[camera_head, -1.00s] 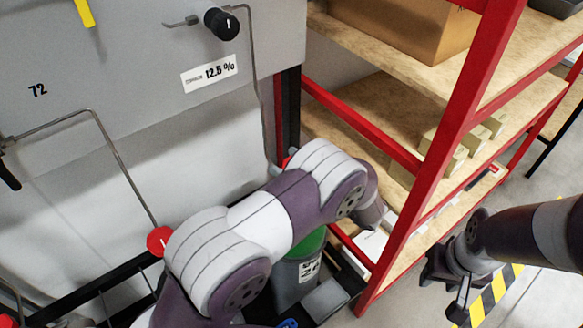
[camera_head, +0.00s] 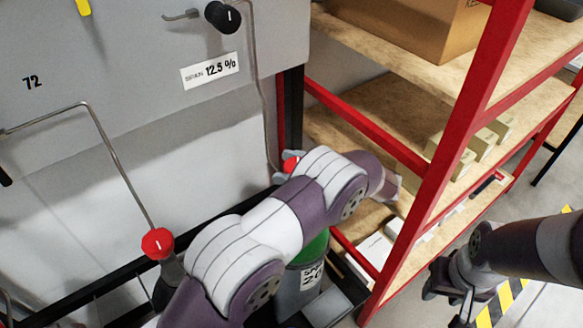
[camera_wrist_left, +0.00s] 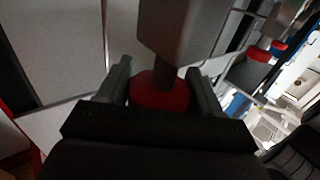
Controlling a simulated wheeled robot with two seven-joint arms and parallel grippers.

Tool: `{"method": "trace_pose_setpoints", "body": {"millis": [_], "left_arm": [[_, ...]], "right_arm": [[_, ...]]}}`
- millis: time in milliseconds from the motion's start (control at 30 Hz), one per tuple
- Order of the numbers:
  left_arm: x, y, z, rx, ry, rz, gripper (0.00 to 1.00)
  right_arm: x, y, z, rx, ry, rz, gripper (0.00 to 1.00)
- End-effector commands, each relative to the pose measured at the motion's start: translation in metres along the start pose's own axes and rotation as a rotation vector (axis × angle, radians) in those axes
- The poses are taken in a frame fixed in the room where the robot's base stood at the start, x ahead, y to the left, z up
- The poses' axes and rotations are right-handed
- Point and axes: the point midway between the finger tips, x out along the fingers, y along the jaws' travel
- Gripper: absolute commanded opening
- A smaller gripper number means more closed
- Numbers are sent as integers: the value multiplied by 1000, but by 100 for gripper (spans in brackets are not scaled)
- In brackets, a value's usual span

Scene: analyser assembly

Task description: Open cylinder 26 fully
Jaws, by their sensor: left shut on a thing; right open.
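A grey cylinder with a green shoulder (camera_head: 312,247) stands behind my left arm in the head view; its label is partly covered and its number cannot be read. A red valve knob (camera_head: 291,164) shows above the arm, with light grey parts beside it. In the left wrist view, a red knob (camera_wrist_left: 160,92) lies between the two fingers of my left gripper (camera_wrist_left: 161,86), which is shut on it. My left arm hides most of that gripper in the head view. My right gripper (camera_head: 450,290) is open and empty at the lower right, away from the cylinders.
Another red knob (camera_head: 157,243) stands left of my arm, with a bent pipe (camera_head: 118,163) rising from it. A grey panel (camera_head: 140,60) carries a 12.5 % label (camera_head: 210,71) and a black knob (camera_head: 222,17). A red-framed shelf (camera_head: 448,150) with boxes stands close at right.

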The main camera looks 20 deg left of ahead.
Motion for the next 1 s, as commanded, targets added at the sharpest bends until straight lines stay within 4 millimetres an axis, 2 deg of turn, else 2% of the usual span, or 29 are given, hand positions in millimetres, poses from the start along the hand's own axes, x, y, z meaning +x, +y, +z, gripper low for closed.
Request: {"method": "trace_pose_setpoints", "body": {"millis": [233, 267, 300, 333, 800, 933, 1000], "left_arm": [[1, 0, -1, 0, 2, -1, 35], [1, 0, -1, 0, 2, -1, 68], [1, 0, -1, 0, 2, -1, 82], [1, 0, -1, 0, 1, -1, 86], [0, 0, -2, 0, 0, 19, 86], [0, 2, -10, 5, 1, 178, 86], [0, 3, -14, 8, 2, 351, 86]], "right_arm": [[0, 0, 0, 0, 0, 0, 43], [0, 0, 0, 0, 0, 0, 43], [0, 0, 0, 0, 0, 0, 43], [0, 0, 0, 0, 0, 0, 43], [-3, 0, 0, 0, 0, 0, 43], [-24, 0, -3, 0, 0, 0, 43], [-41, 0, -5, 0, 0, 0, 43]]}}
